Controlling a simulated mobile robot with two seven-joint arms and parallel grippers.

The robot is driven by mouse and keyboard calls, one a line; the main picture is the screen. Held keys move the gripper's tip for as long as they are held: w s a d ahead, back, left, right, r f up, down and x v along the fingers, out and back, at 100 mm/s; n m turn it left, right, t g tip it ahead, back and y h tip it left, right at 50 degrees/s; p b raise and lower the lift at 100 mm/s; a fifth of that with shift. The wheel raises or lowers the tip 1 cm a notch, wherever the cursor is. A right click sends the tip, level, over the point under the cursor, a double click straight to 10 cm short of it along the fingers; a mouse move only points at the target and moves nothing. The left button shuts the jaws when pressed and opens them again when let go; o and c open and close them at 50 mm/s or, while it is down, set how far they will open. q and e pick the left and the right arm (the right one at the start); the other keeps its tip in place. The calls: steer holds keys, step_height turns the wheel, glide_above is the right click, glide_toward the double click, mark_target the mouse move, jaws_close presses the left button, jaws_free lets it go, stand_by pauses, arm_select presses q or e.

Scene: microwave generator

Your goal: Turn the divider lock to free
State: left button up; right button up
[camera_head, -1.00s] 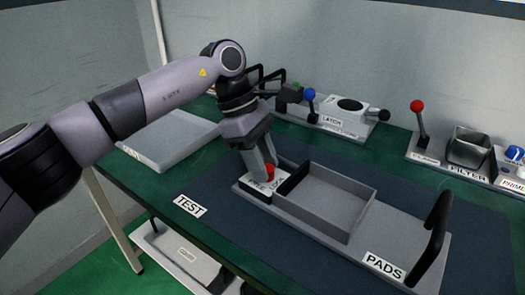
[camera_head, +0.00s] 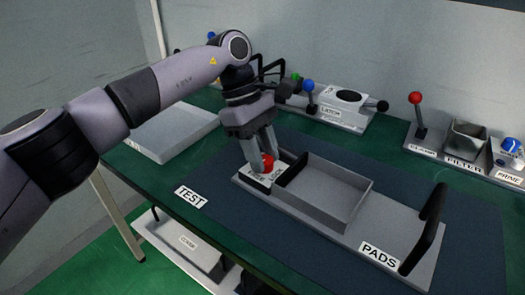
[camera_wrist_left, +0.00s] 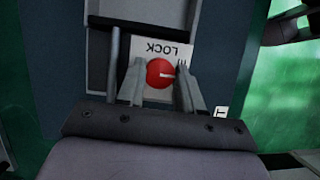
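The divider lock is a red knob (camera_head: 267,162) on a white plate (camera_head: 258,184) at the left end of the grey tray fixture. The plate carries dark lettering, and LOCK reads upside down in the left wrist view. My left gripper (camera_head: 259,157) points down over the knob, one finger on each side. In the wrist view the fingers (camera_wrist_left: 160,80) stand apart with slight gaps beside the knob. The FREE side is partly hidden there. My right gripper is not in view.
The grey tray (camera_head: 325,192) sits right of the knob, with a black handle (camera_head: 425,230) at the fixture's right end. A pale slab (camera_head: 170,132) lies behind left. Latch (camera_head: 345,108), clamp (camera_head: 418,112) and filter (camera_head: 466,142) stations stand along the back.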

arm_select(q)
steer(key=o, duration=0.4)
steer(key=shift+c, duration=0.2)
steer(key=v, duration=0.7)
steer(key=shift+s, duration=0.15)
